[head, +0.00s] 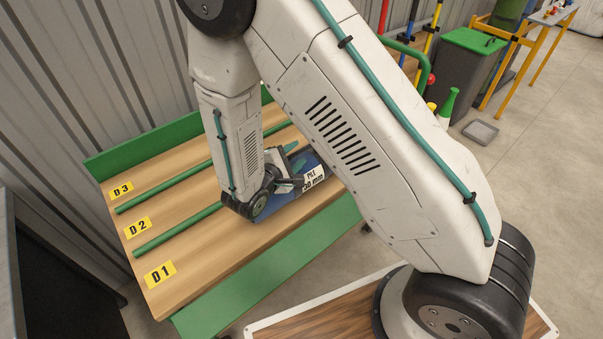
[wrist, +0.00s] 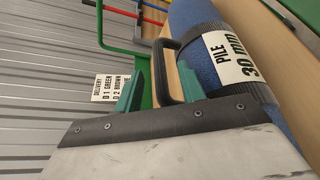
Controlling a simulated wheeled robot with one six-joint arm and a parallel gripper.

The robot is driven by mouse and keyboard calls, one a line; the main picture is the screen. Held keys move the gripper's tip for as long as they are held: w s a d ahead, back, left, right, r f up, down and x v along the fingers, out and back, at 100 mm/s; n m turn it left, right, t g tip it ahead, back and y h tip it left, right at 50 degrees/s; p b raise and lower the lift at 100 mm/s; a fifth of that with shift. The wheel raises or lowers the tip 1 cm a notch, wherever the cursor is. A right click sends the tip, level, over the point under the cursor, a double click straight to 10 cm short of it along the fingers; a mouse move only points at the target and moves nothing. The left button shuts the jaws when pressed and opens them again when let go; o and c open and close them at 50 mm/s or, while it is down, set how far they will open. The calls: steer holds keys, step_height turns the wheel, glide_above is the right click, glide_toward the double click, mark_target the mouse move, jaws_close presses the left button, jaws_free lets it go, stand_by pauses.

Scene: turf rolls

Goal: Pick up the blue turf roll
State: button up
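The blue turf roll (wrist: 200,66) lies on its side on the wooden bench. It wears a black band with a white label reading "PILE 30 mm" and a black loop handle (wrist: 165,72). In the head view the roll (head: 309,159) is partly hidden behind my arm. My gripper (wrist: 160,88) is at the roll's band. Its two teal fingers stand apart, with the handle between them in the wrist view. A gap shows beside the left finger, so the gripper looks open. Whether the right finger touches the handle or roll cannot be told.
The bench (head: 205,262) has green rails and lanes marked D1, D2 and D3; their visible left parts are empty. A delivery sign (wrist: 110,88) is partly covered by a finger. A grey bin with green lid (head: 465,75) and a green bottle (head: 448,104) stand beyond.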

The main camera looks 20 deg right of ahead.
steer(key=shift+x, duration=1.55)
jaws_close()
steer(key=shift+r, duration=0.1)
